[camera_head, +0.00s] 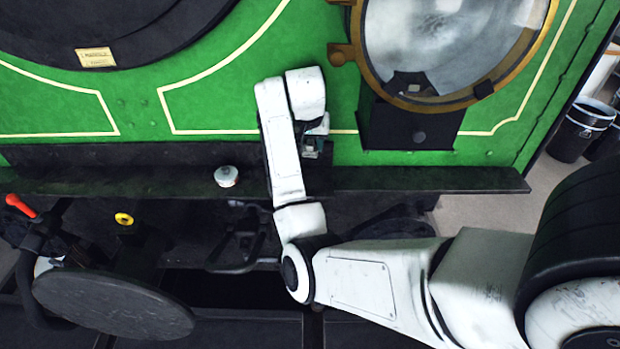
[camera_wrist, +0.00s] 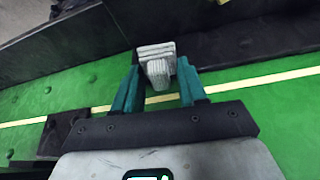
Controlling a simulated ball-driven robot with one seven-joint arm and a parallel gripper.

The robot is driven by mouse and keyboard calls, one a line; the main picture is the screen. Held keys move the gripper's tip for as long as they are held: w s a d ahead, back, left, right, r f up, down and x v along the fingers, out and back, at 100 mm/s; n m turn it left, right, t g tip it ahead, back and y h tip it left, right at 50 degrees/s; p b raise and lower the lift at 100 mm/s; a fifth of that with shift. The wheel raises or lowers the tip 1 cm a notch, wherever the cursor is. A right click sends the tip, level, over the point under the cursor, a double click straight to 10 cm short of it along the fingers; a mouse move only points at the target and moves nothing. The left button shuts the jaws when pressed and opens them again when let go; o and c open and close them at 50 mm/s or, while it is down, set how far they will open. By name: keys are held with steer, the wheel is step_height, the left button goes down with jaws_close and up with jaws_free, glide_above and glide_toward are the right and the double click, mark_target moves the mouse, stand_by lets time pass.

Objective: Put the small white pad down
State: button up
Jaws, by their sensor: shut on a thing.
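The small white pad (camera_wrist: 156,52) shows in the wrist view as a pale, ridged block. It sits between the tips of the teal fingers of my gripper (camera_wrist: 158,72), which is shut on it. Beyond the pad lies a dark surface. I cannot tell whether the pad touches it. In the head view my gripper (camera_head: 316,148) is close to the green tram front, just above the black ledge (camera_head: 420,180). My white arm partly covers it there, and I cannot make out the pad in that view.
A small round jar with a white top (camera_head: 226,176) stands on the ledge left of my arm. A large brass-rimmed lamp (camera_head: 455,45) juts out at upper right. A round buffer plate (camera_head: 112,304) and a red-handled pipe (camera_head: 21,206) are at lower left. The ledge's right part is clear.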

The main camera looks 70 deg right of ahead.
mark_target(308, 154)
step_height(308, 154, down, 10)
steer(key=shift+r+p, duration=0.15)
steer(key=shift+p, duration=0.85)
steer(key=o, duration=0.9)
steer(key=shift+o, duration=0.2)
steer(key=shift+f+b, duration=0.2)
steer(key=shift+b, duration=0.1)
steer(key=shift+f+b, duration=0.15)
steer(key=shift+b, duration=0.2)
steer(key=b+v, duration=0.1)
steer(key=v, duration=0.8)
steer(key=shift+r, duration=0.35)
steer(key=shift+v, duration=0.8)
